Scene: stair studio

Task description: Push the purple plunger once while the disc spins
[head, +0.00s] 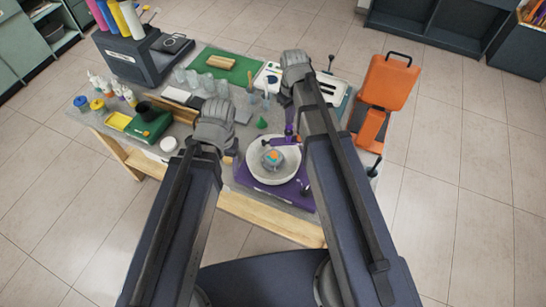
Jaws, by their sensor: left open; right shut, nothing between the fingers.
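Whether the disc spins cannot be told from one frame. My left gripper (214,125) is left of the disc, over the table, open. My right gripper (296,66) is beyond the disc, near the white panel, shut and empty. My wrists largely hide the fingertips.
A white panel with black slots (335,95) and an orange chair-like device (388,83) are at the right. Clear cups (206,84), a green mat (236,62), a green box (149,124) and paint bottles (127,97) crowd the left and back. A green cone (262,123) stands behind the disc.

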